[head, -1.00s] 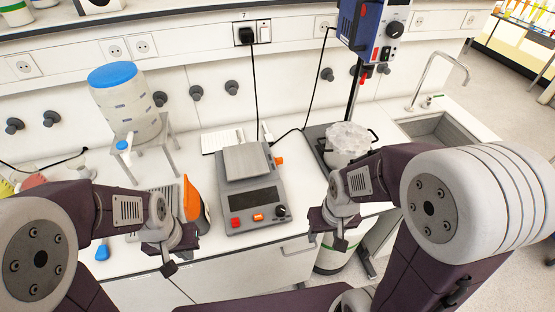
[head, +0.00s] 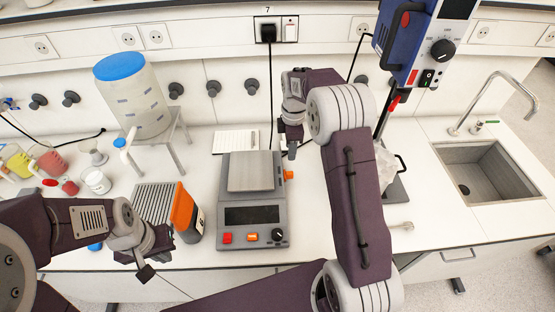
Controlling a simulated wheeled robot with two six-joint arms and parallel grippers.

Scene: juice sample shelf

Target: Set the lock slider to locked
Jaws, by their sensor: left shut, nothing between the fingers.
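The grey balance (head: 281,205) stands on the bench in the middle of the head view, with a square pan, a dark display and red, orange and black controls on its front. A small orange tab (head: 289,175) sticks out of its right side; it looks like the lock slider, but no lock marking is readable. My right gripper (head: 291,151) is just beyond the tab, by the balance's far right corner, and appears apart from it. Its fingers are too small and edge-on to read. My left gripper (head: 146,268) is shut and empty over the front bench edge, left of the balance.
An orange-fronted device (head: 184,212) stands close left of the balance. A blue-lidded container (head: 145,100) on a stand is behind it. A blue stirrer unit (head: 408,45) on a rod rises at right, before the sink (head: 490,175). My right arm covers the bench right of the balance.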

